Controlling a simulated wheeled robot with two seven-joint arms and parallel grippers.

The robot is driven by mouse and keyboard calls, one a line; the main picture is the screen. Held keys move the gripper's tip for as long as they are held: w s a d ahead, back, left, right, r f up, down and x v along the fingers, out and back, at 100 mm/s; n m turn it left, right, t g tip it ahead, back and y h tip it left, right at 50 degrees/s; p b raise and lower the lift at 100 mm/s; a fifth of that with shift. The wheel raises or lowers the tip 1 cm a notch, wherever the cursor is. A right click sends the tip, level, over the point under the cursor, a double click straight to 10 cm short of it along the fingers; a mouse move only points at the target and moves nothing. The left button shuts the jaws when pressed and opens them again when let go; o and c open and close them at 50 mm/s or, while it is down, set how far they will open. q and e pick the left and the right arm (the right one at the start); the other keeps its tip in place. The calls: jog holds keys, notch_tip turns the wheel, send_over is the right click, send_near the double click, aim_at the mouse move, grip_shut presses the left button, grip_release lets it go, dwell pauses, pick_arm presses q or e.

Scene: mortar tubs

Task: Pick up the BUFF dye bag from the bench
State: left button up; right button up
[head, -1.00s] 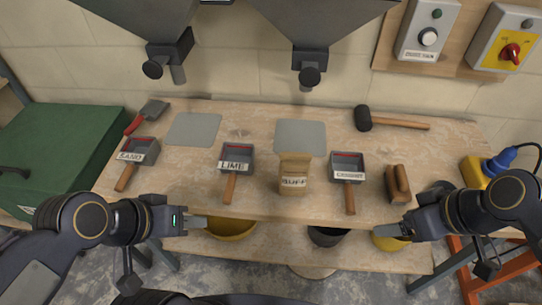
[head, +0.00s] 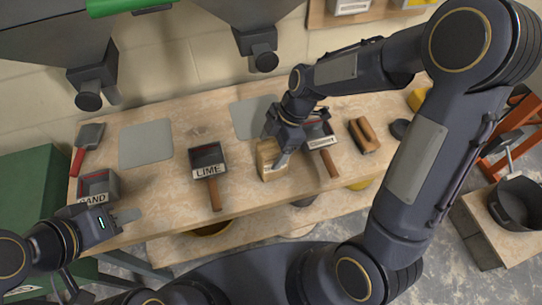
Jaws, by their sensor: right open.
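The BUFF dye bag (head: 268,166) is a small tan paper bag standing on the bench (head: 160,190), right of the LIME scoop. My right gripper (head: 276,156) is at the bag from above and behind. One finger shows against the bag's right side, and the other is hidden. The jaws are open, and I cannot tell whether they touch the bag. The bag's label is not readable from here. My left gripper (head: 127,216) is over the bench's front left edge, away from the bag; its jaw opening does not show.
The LIME scoop (head: 208,160) lies left of the bag, and the cement scoop (head: 320,138) lies close on its right, partly behind my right arm. The SAND scoop (head: 98,187) is beside my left gripper. A wooden float (head: 364,135) lies further right. Hopper outlets hang above the back.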

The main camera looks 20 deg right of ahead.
jog(key=shift+x, duration=1.05)
jog(key=c, duration=1.6)
